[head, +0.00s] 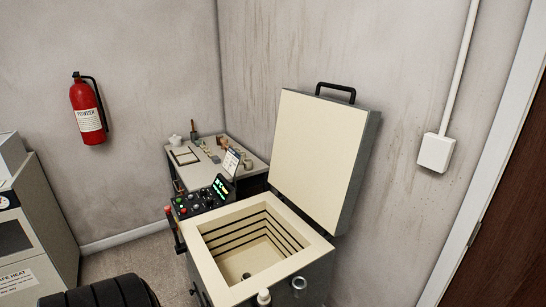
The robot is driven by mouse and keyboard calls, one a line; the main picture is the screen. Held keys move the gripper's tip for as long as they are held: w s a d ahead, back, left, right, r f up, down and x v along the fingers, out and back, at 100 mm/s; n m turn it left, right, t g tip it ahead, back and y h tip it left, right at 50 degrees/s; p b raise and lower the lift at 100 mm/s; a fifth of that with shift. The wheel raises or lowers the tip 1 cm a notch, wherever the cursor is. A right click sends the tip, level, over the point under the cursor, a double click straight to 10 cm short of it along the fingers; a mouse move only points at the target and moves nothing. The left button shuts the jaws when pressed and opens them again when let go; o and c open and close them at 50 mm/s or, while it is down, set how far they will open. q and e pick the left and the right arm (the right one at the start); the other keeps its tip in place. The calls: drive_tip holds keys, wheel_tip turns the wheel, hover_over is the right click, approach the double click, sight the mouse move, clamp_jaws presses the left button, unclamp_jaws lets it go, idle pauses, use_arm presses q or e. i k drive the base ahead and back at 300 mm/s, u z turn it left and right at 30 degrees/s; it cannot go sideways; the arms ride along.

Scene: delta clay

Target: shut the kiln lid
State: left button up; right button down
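The kiln (311,271) stands in the lower middle of the head view, its square chamber open and facing up. The kiln lid (318,150) is raised, leaning back upright at the kiln's right rear side. Its cream inner face is turned toward the chamber. A black handle (336,88) sits on the lid's top edge. A control panel with a lit display (220,186) is at the kiln's left. Neither of my grippers can be made out in the view.
A small table (245,168) with pots and tools stands behind the kiln in the corner. A grey cabinet (45,225) is at the left. A red fire extinguisher (88,108) hangs on the wall. A wall box (436,152) and a brown door (515,230) are at the right.

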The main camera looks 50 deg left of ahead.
sight(322, 146)
drive_tip(key=u, duration=1.3)
drive_tip(key=i, duration=1)
